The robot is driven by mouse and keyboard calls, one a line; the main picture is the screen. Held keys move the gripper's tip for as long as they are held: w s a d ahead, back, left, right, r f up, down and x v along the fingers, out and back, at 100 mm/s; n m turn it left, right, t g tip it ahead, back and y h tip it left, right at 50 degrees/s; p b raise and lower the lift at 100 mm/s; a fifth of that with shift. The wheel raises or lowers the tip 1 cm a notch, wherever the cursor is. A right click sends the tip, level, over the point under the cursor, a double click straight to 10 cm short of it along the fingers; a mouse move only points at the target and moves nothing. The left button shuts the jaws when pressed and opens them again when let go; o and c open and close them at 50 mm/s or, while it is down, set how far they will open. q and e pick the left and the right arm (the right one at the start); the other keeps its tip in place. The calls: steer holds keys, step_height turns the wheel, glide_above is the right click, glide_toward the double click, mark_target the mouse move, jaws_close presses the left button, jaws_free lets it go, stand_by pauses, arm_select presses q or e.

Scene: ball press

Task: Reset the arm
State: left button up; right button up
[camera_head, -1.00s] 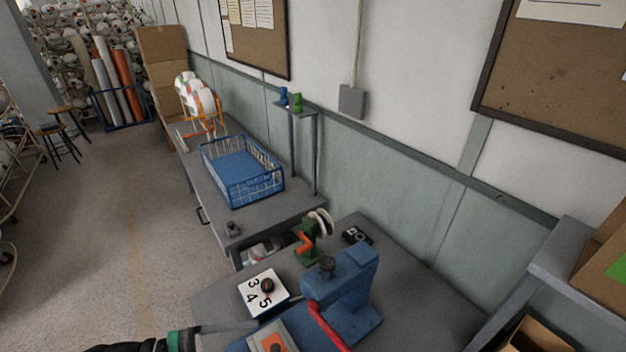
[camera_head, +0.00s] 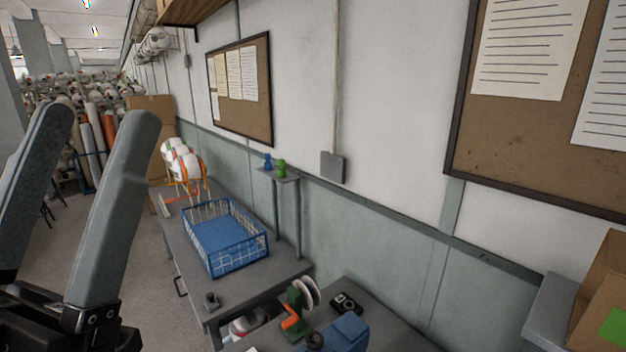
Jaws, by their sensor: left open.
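My left gripper (camera_head: 98,128) is raised large and close at the left of the head view. Its two grey fingers point up and stand apart with nothing between them. It is in front of the floor and the far shelving and touches nothing that I can see. My right gripper does not show. The blue press (camera_head: 345,336) is at the bottom edge, mostly cut off by the frame.
A blue wire basket (camera_head: 226,262) stands on the grey bench, with a rack of white balls (camera_head: 183,160) behind it. A green and orange spool holder (camera_head: 298,312) and a small black box (camera_head: 346,303) are near the press. A cardboard box (camera_head: 603,290) is at right.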

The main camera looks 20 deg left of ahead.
arm_select(q)
step_height(320, 180, up, 33)
steer(key=w+n+g+h+p, duration=0.1)
steer(key=w+p, duration=0.1)
steer(key=p, duration=3.2)
steer(key=shift+w+d+f+g, duration=0.2)
steer(key=shift+g, duration=0.1)
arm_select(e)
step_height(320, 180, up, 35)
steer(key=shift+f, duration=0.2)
